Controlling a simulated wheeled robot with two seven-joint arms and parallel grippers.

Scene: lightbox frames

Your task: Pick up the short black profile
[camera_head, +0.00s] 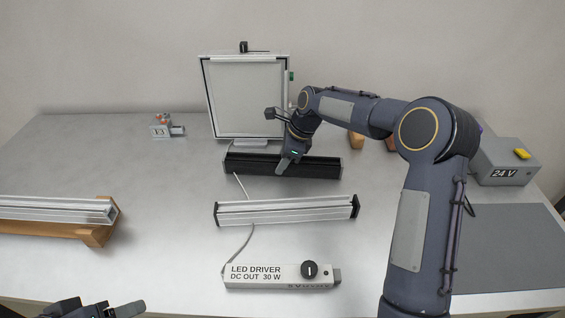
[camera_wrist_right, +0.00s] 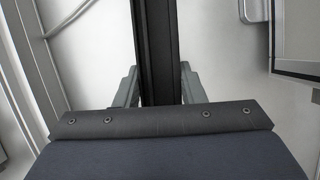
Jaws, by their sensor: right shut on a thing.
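The short black profile (camera_head: 318,167) lies across the middle of the table, in front of the framed light panel. My right gripper (camera_head: 286,166) reaches down to it from above and is shut on it near its middle. In the right wrist view the black profile (camera_wrist_right: 157,50) runs between the two grey fingers (camera_wrist_right: 157,88). I cannot tell whether the profile is clear of the table. My left gripper (camera_head: 128,309) shows only in part at the bottom left edge, and its jaw state is unclear.
A silver profile (camera_head: 285,210) lies just in front, wired to the LED driver box (camera_head: 265,276). The framed panel (camera_head: 245,98) stands behind. Another silver profile (camera_head: 50,209) rests on wooden supports (camera_head: 95,236) at left. A 24 V box (camera_head: 505,160) is at right, beside a grey mat (camera_head: 510,245).

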